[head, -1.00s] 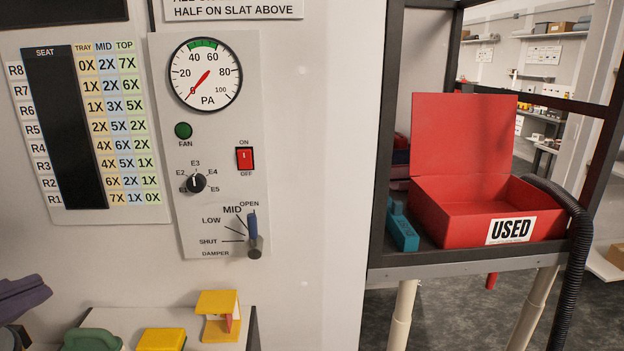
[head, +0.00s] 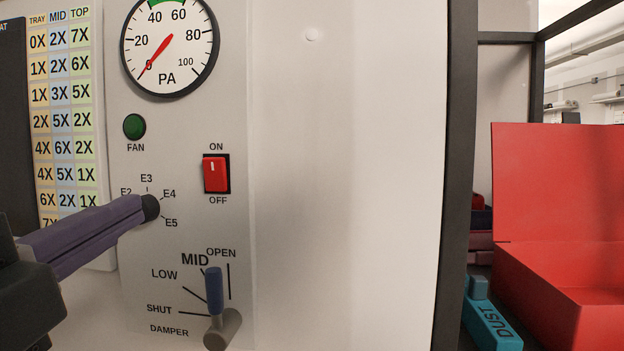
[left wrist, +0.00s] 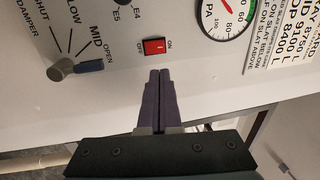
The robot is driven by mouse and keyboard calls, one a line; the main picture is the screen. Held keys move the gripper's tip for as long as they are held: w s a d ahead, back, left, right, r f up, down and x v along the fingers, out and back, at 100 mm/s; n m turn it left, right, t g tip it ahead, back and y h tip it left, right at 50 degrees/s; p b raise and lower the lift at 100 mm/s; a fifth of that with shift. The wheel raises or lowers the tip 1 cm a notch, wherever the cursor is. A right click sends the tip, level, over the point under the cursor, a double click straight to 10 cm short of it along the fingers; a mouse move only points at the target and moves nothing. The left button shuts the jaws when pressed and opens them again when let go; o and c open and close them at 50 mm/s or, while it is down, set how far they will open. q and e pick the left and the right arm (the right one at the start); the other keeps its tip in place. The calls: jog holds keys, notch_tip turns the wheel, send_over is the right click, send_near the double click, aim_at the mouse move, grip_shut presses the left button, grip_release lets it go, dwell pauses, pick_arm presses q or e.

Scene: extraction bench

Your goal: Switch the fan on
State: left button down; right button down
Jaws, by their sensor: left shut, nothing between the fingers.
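The fan switch (head: 216,174) is a red rocker in a black frame on the grey panel, between the ON and OFF labels. It also shows in the left wrist view (left wrist: 155,46). I cannot tell which way it is tilted. The green FAN lamp (head: 134,126) looks dark. My left gripper (head: 140,208) has purple fingers, shut and empty, left of and below the switch in the head view. In the left wrist view its fingertips (left wrist: 159,73) point toward the switch, apparently short of it. They partly cover the selector knob in the head view. My right gripper is out of view.
The pressure gauge (head: 170,46) needle points near 0. The blue damper lever (head: 214,290) stands below the switch, pointing up near MID. A red box (head: 550,285) and a teal DUST item (head: 490,318) are on the dark-framed shelf at right.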

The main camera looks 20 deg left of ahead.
aim_at(211, 167)
pick_arm(q)
jog(key=p+x, duration=0.2)
jog(key=x, duration=1.1)
jog(key=shift+a+r+p, duration=0.1)
jog(key=shift+r+p, duration=0.05)
jog(key=shift+p, duration=0.2)
jog(key=shift+w+a, duration=0.1)
jog(key=shift+w, duration=0.4)
